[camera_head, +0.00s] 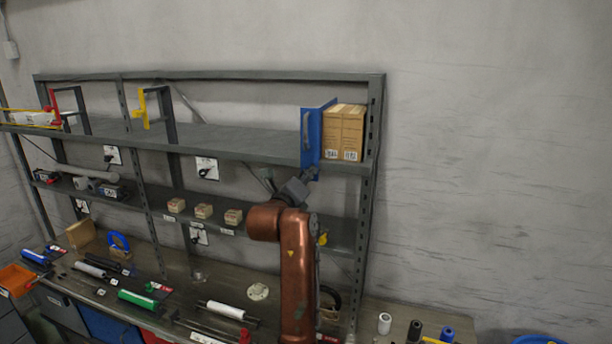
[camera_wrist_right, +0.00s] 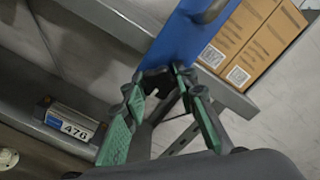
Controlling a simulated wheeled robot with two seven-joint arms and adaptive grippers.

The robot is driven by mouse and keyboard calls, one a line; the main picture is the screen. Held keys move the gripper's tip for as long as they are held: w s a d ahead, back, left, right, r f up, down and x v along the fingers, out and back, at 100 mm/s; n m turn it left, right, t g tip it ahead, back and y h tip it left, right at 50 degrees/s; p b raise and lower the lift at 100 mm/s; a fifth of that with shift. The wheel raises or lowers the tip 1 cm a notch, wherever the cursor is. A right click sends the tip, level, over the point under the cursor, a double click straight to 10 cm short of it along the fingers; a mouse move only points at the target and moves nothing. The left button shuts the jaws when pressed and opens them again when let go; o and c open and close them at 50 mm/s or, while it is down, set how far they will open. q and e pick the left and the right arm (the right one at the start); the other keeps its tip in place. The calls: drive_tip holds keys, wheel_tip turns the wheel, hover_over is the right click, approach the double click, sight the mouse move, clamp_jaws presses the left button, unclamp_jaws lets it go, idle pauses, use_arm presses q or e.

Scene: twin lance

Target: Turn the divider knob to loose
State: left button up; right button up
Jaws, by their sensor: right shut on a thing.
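The blue divider (camera_head: 312,138) stands upright near the right end of the upper shelf, against the cardboard boxes. In the right wrist view the blue divider (camera_wrist_right: 183,38) comes down between the green fingers. The divider knob seems to be the dark part (camera_wrist_right: 155,80) at its lower edge, mostly hidden by the fingertips; its turned position cannot be told. My right gripper (camera_head: 308,176) is at the shelf's front edge below the divider. In the wrist view the right gripper (camera_wrist_right: 158,84) is shut on that dark part. My left gripper is in neither view.
Cardboard boxes (camera_head: 344,132) stand right of the divider. The lower shelf holds small boxes (camera_head: 204,211); the wrist view shows a box marked 476 (camera_wrist_right: 70,127). The workbench (camera_head: 180,270) below is cluttered with rollers and tools.

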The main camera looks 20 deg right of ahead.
drive_tip(key=shift+f+n, duration=0.3)
drive_tip(key=shift+n, duration=0.1)
drive_tip(key=o, duration=1.2)
drive_tip(key=shift+r, duration=0.15)
drive_tip(key=shift+r, duration=0.1)
drive_tip(key=v, duration=1.2)
drive_tip(key=shift+d, duration=0.1)
